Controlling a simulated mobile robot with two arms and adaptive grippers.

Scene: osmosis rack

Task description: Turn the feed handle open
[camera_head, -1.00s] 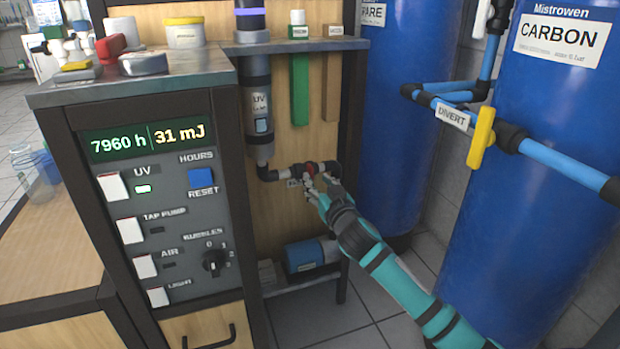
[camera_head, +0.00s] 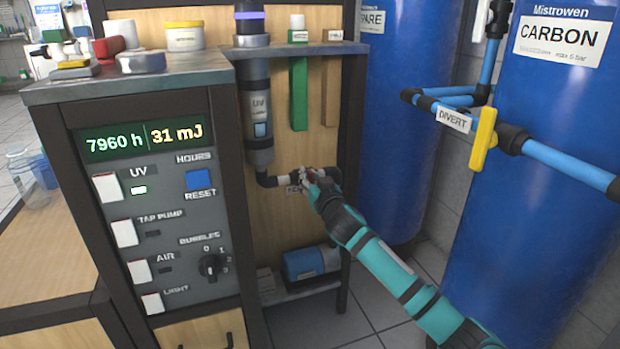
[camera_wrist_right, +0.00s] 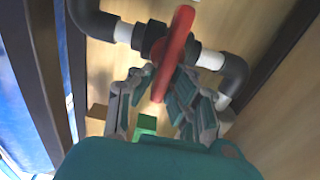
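The red feed handle (camera_wrist_right: 173,50) sits on a valve in a black and white pipe run, seen from close up in the right wrist view. In the head view the handle (camera_head: 305,174) is small and partly covered by my right gripper (camera_head: 311,180). In the wrist view the fingers of my right gripper (camera_wrist_right: 160,92) are spread on both sides of the handle's near end. They look apart, with the handle between them; firm contact is not clear. My left gripper is not in view.
The pipe run lies below the UV tube (camera_head: 257,110), inside the rack beside the control panel (camera_head: 165,225). A blue pump (camera_head: 307,263) sits low underneath. Blue tanks (camera_head: 545,190) and a yellow divert handle (camera_head: 483,139) stand to the right.

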